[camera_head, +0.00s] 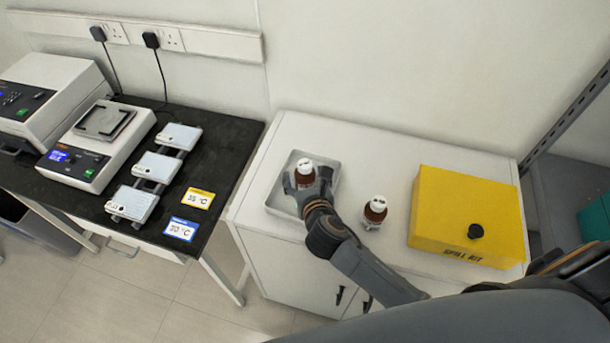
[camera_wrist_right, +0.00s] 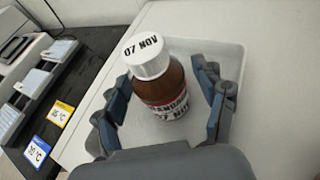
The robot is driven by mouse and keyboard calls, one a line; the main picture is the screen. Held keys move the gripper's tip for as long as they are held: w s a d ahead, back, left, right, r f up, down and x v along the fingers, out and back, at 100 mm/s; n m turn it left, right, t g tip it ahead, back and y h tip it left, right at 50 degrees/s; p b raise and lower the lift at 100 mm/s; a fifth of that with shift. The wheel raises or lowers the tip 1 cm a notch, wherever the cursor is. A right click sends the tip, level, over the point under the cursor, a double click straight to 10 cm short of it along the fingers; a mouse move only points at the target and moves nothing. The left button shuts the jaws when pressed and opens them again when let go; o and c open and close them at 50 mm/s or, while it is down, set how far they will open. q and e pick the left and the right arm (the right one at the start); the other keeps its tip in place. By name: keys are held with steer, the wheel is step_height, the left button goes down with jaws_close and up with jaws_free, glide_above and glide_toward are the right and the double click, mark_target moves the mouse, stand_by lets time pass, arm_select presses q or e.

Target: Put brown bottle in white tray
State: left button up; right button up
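A brown bottle (camera_head: 304,176) with a white cap stands in the white tray (camera_head: 275,199) on the white cabinet. In the right wrist view this bottle (camera_wrist_right: 165,92) looks upright, and its cap reads "07 NOV". My right gripper (camera_head: 302,184) reaches into the tray at this bottle. Its fingers (camera_wrist_right: 168,105) are spread on either side of the bottle, with visible gaps, so it looks open. A second brown bottle (camera_head: 375,211) with a white cap stands on the cabinet top, right of the tray. My left gripper is not in view.
A yellow spill kit box (camera_head: 465,215) stands on the cabinet's right side. On the left, a black-topped bench (camera_head: 225,145) holds instruments and temperature labels. A wall rises behind the cabinet, and a grey rack (camera_head: 565,120) is at the far right.

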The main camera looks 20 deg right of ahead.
steer(key=shift+r, duration=0.2)
steer(key=v, duration=1.2)
steer(key=shift+b, duration=0.45)
steer(key=shift+f, duration=0.1)
